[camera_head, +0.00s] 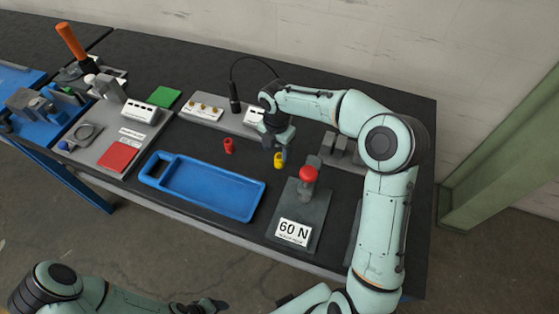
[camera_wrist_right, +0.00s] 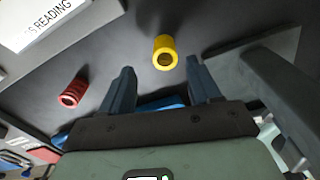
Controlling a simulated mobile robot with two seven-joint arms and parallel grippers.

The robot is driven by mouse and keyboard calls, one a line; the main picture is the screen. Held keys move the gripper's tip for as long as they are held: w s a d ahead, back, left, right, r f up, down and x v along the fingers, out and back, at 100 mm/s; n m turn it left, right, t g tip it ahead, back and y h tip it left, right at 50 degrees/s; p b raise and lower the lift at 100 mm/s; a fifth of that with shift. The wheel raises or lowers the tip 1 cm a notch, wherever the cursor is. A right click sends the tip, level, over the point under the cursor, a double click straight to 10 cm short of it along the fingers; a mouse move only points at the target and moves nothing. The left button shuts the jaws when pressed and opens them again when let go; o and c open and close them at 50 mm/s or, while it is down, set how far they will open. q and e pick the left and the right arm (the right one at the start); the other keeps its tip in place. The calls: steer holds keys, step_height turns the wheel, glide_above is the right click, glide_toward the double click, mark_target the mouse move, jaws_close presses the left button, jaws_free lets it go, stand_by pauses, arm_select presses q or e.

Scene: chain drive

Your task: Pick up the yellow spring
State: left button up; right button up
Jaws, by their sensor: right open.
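The yellow spring (camera_head: 279,160) stands on the black tabletop, right of the blue tray and behind the 60 N press block. In the right wrist view the yellow spring (camera_wrist_right: 165,53) lies ahead of the fingertips, between their lines and nearer the right finger. My right gripper (camera_head: 279,145) is just above and beside it, open and empty; both its fingers (camera_wrist_right: 160,78) show apart in the wrist view. My left gripper (camera_head: 207,306) is low at the bottom edge of the head view, far from the spring; its jaw state is unclear.
A red spring (camera_head: 228,146) stands left of the yellow one. A blue tray (camera_head: 205,184) lies in front. The grey press (camera_head: 300,215) with a red knob (camera_head: 308,174) and 60 N label stands close on the right. A black cabled probe (camera_head: 235,98) is behind.

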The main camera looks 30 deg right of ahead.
mark_target(279, 157)
steer(key=f, duration=0.5)
steer(key=shift+s+d+f, duration=0.1)
steer(key=shift+s+d, duration=0.1)
steer(key=shift+s, duration=0.1)
jaws_close()
